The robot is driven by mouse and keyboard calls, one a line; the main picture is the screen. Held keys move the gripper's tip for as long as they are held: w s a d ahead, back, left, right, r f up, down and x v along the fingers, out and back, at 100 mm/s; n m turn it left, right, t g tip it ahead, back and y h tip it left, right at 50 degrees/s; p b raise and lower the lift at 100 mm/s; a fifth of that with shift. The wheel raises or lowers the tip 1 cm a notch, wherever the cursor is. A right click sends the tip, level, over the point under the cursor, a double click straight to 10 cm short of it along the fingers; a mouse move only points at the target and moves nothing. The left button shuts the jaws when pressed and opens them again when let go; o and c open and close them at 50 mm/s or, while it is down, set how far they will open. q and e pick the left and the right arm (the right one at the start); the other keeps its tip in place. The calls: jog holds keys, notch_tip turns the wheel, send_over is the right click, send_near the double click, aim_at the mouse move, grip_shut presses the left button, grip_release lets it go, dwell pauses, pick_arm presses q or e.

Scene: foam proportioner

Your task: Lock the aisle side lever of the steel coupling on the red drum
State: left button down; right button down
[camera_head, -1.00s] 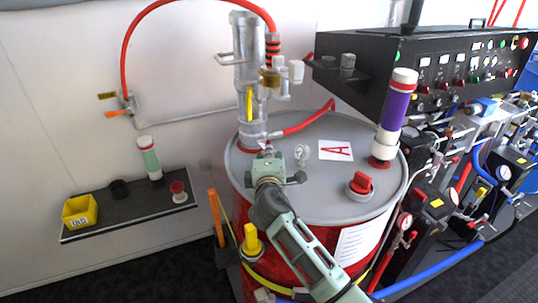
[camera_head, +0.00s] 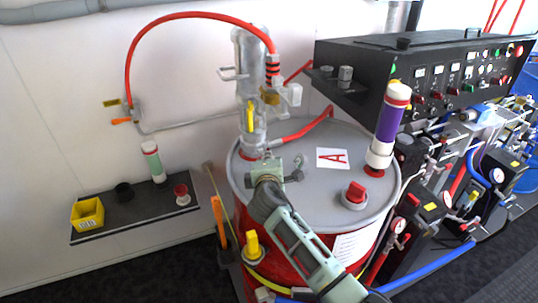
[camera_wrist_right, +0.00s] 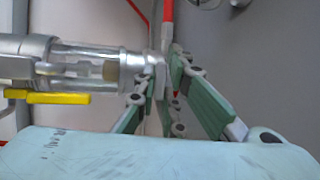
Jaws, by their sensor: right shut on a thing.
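The red drum (camera_head: 290,250) stands in the middle of the head view, with a grey lid. A steel coupling with a clear tube (camera_head: 252,120) rises from the left of the lid; in the wrist view its silver collar (camera_wrist_right: 138,63) lies beside my fingers. My right gripper (camera_head: 268,158) is low beside the coupling's base. In the wrist view the right gripper (camera_wrist_right: 163,95) is shut on a small grey lever (camera_wrist_right: 164,72) at the collar's end. The fingers partly hide the lever, and its exact angle is unclear. My left gripper is not in view.
A purple-banded cylinder (camera_head: 388,125) and a red cap (camera_head: 355,193) are on the lid. A red hose (camera_head: 190,17) arches from the coupling to the wall. A black control panel (camera_head: 430,70) is close at right. A wall shelf (camera_head: 135,212) is at left.

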jog(key=shift+w+a+r+p, duration=0.1)
jog(key=shift+w+r+p, duration=0.15)
jog(key=shift+r, duration=0.4)
jog(key=shift+w+a+r+p, duration=0.15)
jog(key=shift+w+r, duration=0.25)
jog(key=shift+r, duration=0.25)
jog(key=shift+w+a+r+p, duration=0.15)
jog(key=shift+w+r, duration=0.15)
jog(key=shift+r, duration=0.35)
jog(key=c, duration=2)
grip_release()
jog(key=shift+d, duration=0.1)
jog(key=shift+o, duration=0.8)
jog(key=shift+f, duration=0.15)
jog(key=shift+s+f, duration=0.1)
jog(key=v, duration=1.2)
jog(key=shift+d, duration=0.1)
